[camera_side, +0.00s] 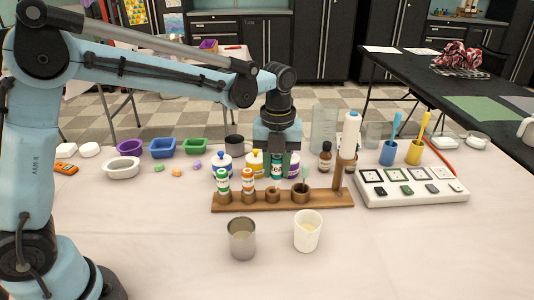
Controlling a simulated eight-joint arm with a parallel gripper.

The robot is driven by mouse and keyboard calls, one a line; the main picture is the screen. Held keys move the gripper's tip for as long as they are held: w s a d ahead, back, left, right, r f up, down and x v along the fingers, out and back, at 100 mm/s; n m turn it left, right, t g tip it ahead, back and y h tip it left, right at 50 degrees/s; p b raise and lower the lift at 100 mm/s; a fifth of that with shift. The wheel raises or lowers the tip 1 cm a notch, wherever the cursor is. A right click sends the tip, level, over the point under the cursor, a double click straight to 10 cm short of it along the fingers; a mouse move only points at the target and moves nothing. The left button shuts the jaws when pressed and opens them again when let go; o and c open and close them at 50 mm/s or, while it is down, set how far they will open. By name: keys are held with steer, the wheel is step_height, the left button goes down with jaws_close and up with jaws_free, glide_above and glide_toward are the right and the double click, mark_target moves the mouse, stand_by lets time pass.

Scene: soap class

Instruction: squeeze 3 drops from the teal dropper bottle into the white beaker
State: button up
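The teal dropper bottle (277,170) is between the fingers of my gripper (277,162), which appears shut on it. The bottle is upright over the third hole of the wooden rack (330,199), and its base seems to be clear of the rack. The fingers and gripper body hide its upper part. The white beaker (309,234) stands on the table in front of the rack, right of the bottle, with a pale content visible inside.
A grey beaker (242,240) stands left of the white one. Green-capped (222,183) and orange-capped (248,182) bottles stand in the rack. Jars, a brown bottle (325,157) and a white tray (411,189) lie behind and right. The front of the table is clear.

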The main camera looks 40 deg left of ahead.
steer(key=s+d+r, duration=0.4)
steer(key=d+r, duration=0.2)
steer(key=r, duration=0.3)
steer(key=shift+s+d, duration=0.25)
steer(key=shift+s, duration=0.15)
steer(key=w+d+f, duration=0.1)
steer(key=d+f, duration=0.3)
steer(key=f, duration=0.2)
steer(key=shift+w+d+f, duration=0.3)
steer(key=shift+d+f, duration=0.1)
steer(key=shift+c, duration=0.5)
